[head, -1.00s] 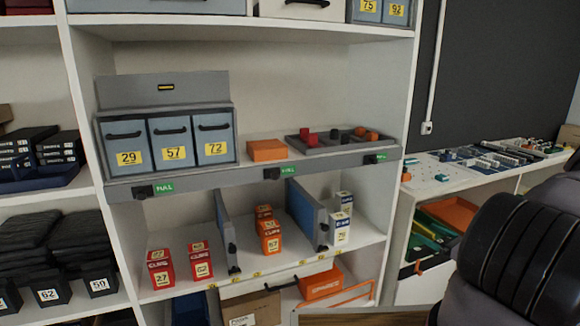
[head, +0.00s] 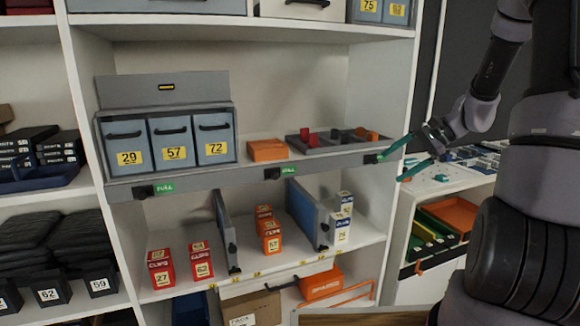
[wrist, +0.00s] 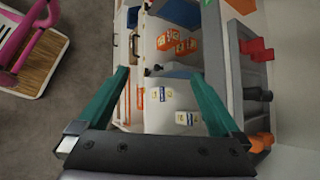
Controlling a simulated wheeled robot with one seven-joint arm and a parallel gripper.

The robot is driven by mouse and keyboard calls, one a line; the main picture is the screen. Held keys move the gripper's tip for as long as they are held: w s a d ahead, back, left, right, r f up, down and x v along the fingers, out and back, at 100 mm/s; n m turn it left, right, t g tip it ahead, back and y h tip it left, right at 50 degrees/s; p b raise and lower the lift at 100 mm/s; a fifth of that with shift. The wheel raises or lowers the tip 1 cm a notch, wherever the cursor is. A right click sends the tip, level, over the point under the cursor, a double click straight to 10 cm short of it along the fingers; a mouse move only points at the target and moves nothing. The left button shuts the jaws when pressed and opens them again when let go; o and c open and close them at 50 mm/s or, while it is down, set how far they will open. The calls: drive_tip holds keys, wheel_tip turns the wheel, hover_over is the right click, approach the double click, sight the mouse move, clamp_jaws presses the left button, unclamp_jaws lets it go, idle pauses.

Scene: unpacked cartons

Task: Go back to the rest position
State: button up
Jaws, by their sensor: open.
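My gripper (head: 390,169) is open and empty, at the right end of the grey shelf edge in the head view. Its two green fingers point left toward the shelf, and one tip overlaps the black knob there. In the wrist view the spread fingers of my gripper (wrist: 160,78) have nothing between them but the view of the shelf beyond. My arm (head: 490,85) reaches in from the upper right. Whether a fingertip touches the shelf edge, I cannot tell.
A grey tray (head: 318,150) with red, dark and orange pieces is left of my gripper, beside an orange box (head: 267,150). Blue-and-white boxes (head: 342,228) stand on the shelf below. A white side table (head: 455,178) is at the right.

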drive_tip(key=s+a+r+n+t+h, duration=0.2)
drive_tip(key=s+r+n+h, duration=0.1)
drive_tip(key=s+r, duration=0.6)
drive_tip(key=s+a+r+n+t+h, duration=0.2)
drive_tip(key=s+a+r+n+h, duration=0.1)
drive_tip(key=s+r, duration=0.6)
drive_tip(key=s+n+h, duration=0.1)
drive_tip(key=s+n, duration=0.1)
drive_tip(key=s, duration=0.1)
drive_tip(key=shift+a+r+n, duration=0.15)
drive_tip(key=shift+a+n, duration=0.05)
drive_tip(key=shift+n, duration=0.1)
